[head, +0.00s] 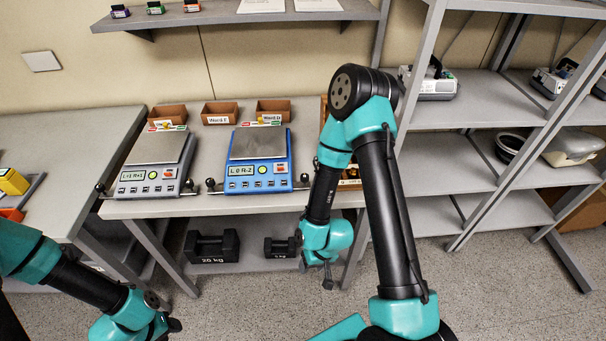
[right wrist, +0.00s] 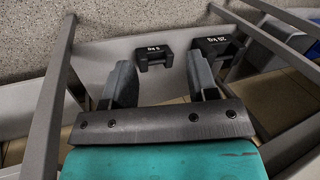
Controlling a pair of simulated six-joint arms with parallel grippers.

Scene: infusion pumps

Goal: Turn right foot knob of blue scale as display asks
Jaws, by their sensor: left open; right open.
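The blue scale (head: 258,150) stands on the table in the head view. Its display (head: 240,171) seems to read "L 0 R-2". Its right foot knob (head: 304,179) is a small dark ball at the front right corner, close to my right forearm; its left foot knob (head: 210,183) is at the front left. My right gripper (head: 328,278) hangs low in front of the table, below and apart from the scale. In the right wrist view its two fingers (right wrist: 162,78) are apart with nothing between them. My left gripper (head: 172,326) is at the bottom left, away from the scales, and looks empty.
A grey scale (head: 156,149) with its own display and knobs stands left of the blue one. Labelled boxes (head: 219,112) line the table's back. Black weights (head: 212,246) sit on the lower shelf. A shelving rack (head: 470,155) stands on the right.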

